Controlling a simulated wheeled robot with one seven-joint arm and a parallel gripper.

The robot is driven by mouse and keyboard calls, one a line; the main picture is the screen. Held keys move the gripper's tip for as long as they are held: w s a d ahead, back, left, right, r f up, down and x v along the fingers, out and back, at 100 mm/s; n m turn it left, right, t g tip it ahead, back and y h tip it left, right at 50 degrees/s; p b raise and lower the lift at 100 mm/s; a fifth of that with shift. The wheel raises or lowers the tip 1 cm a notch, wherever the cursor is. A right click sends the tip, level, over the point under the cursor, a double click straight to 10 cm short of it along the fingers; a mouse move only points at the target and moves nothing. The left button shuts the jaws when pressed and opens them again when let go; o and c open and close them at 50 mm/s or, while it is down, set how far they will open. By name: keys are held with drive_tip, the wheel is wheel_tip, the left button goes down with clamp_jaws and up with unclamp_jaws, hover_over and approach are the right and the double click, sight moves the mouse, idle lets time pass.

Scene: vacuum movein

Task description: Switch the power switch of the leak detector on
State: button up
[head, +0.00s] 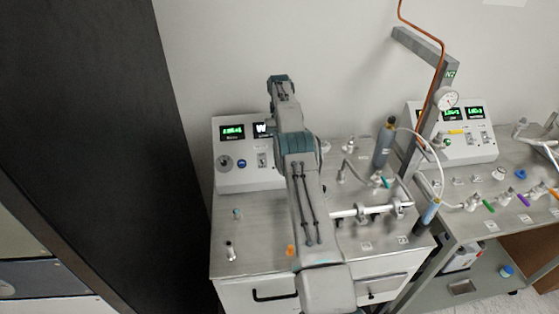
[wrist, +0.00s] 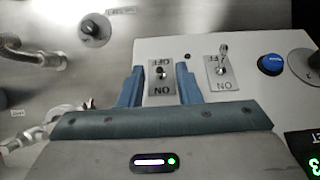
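The leak detector (head: 226,184) is a white console with green displays, standing against the wall on the left cabinet. Its panel (wrist: 250,95) fills the right of the wrist view. Two toggle switches marked OFF and ON show there: a left one (wrist: 160,74) with a short dark lever, and a right one (wrist: 222,66) whose silver-tipped lever leans toward OFF. No label tells me which is the power switch. My gripper (wrist: 160,70) is open, its blue fingers on either side of the left switch's plate. Contact cannot be told. In the head view my arm hides the gripper and that switch.
A blue button (wrist: 270,64) and a knob (wrist: 311,62) lie right of the switches in the wrist view. Pipes and valves (head: 370,212) crowd the cabinet top right of my arm. A dark upright panel (head: 100,130) stands at the left.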

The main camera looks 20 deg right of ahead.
drive_tip(key=shift+s+a+r+t, duration=0.1)
drive_tip(key=shift+s+t, duration=0.2)
drive_tip(key=shift+t, duration=0.4)
